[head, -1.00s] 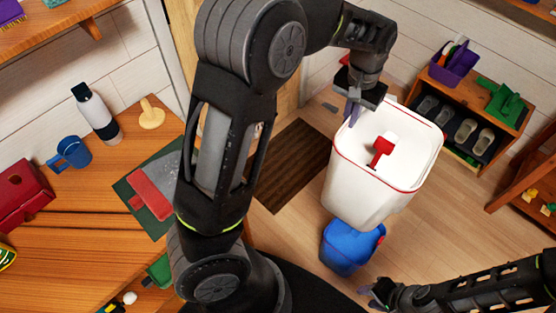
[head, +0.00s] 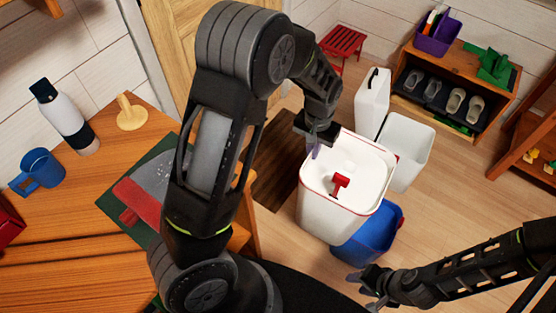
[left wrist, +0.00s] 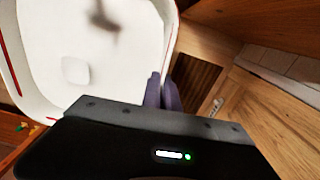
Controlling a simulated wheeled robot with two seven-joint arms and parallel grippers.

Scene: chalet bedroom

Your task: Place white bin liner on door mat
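A small red object (head: 340,185) shows inside the liner. The brown door mat (head: 277,160) lies left of the liner, partly hidden by it and my arm. Whether the liner touches the floor is unclear. My right gripper (head: 368,286) is open and empty at the lower right.
A shoe shelf (head: 455,85) and red stool (head: 342,42) are at the back. A wooden table (head: 70,240) is at left.

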